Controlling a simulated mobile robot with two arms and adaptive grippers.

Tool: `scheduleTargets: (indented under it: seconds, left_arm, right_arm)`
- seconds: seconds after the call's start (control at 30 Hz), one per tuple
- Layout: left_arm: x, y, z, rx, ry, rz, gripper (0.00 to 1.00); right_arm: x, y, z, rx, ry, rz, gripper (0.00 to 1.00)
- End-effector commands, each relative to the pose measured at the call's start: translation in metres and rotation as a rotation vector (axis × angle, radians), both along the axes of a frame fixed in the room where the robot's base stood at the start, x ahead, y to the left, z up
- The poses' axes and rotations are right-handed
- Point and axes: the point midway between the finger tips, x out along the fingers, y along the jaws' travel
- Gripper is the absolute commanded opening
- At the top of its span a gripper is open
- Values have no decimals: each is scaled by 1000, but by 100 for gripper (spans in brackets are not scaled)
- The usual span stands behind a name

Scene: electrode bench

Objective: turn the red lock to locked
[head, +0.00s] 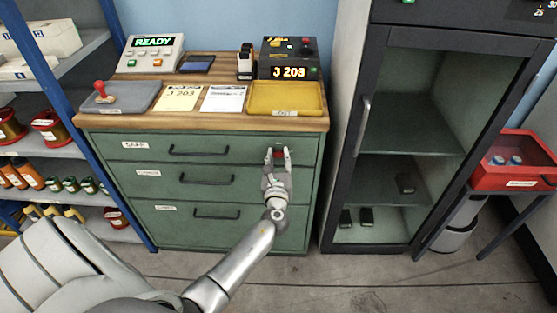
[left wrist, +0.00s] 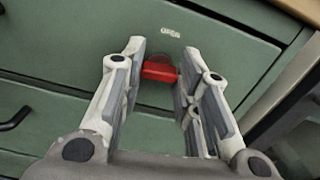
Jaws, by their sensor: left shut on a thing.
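The red lock (left wrist: 159,71) is on the right side of the green cabinet's top drawer front. In the left wrist view it sits between the two fingers of my left gripper (left wrist: 158,66), and a small white label reading "OPEN" is on the panel just above it. My left gripper (head: 277,152) is at the drawer front in the head view, shut on the red lock, which shows only as a small bit of red (head: 278,153) between the fingertips. My right gripper is not in view.
The green drawer cabinet (head: 230,225) has dark bar handles, with one handle (head: 198,151) left of my gripper. On its wooden top are a yellow tray (head: 285,111), a grey tray, a stamp and devices. A glass-door cabinet (head: 405,125) stands to the right, shelves to the left.

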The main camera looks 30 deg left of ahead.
Motion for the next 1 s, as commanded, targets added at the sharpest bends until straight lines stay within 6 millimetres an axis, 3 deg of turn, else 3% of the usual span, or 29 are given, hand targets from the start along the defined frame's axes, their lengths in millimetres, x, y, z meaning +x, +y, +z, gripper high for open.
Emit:
scheduleTargets:
  seconds: [0.2,0.57,1.0]
  left_arm:
    - [0,0,0,-1,1,0,52]
    - [-4,-3,-1,-1,2,-1,52]
    - [-76,-46,-2,-2,3,0,52]
  right_arm:
    - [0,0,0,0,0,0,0]
    - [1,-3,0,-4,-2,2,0]
    - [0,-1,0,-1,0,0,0]
